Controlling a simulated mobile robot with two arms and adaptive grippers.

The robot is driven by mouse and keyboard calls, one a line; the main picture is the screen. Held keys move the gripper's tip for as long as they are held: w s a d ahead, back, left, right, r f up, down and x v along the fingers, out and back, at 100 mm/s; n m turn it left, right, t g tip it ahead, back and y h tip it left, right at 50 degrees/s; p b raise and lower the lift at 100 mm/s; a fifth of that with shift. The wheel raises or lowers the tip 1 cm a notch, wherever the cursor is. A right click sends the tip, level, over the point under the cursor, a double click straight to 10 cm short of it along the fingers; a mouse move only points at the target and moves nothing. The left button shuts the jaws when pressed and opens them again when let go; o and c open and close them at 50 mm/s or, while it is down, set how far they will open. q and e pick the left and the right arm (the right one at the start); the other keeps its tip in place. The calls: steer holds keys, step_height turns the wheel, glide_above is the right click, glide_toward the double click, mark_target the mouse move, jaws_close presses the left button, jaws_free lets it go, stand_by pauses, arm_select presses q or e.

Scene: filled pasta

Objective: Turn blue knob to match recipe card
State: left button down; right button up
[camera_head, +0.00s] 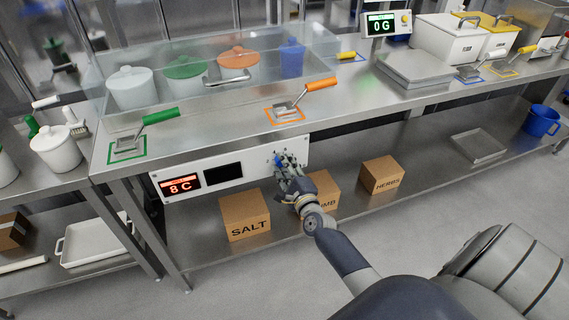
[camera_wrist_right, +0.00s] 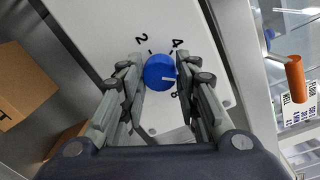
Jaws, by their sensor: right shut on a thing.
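The panel hangs under the front edge of a steel counter (camera_head: 215,130). Cardboard boxes, SALT (camera_head: 245,216) and HERBS (camera_head: 381,175), stand on the shelf below; another box (camera_head: 325,188) is partly behind my right arm. Green-handled (camera_head: 160,116) and orange-handled (camera_head: 320,84) tools lie above.

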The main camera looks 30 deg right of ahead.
steer(key=n+h+p, duration=0.1)
steer(key=n+p, duration=0.3)
steer(key=n, duration=0.8)
steer(key=shift+w+r, duration=0.1)
steer(key=shift+n, duration=0.3)
stand_by(0.4)
steer(key=o, duration=1)
steer(key=shift+o, duration=0.3)
steer(key=shift+a, duration=0.1)
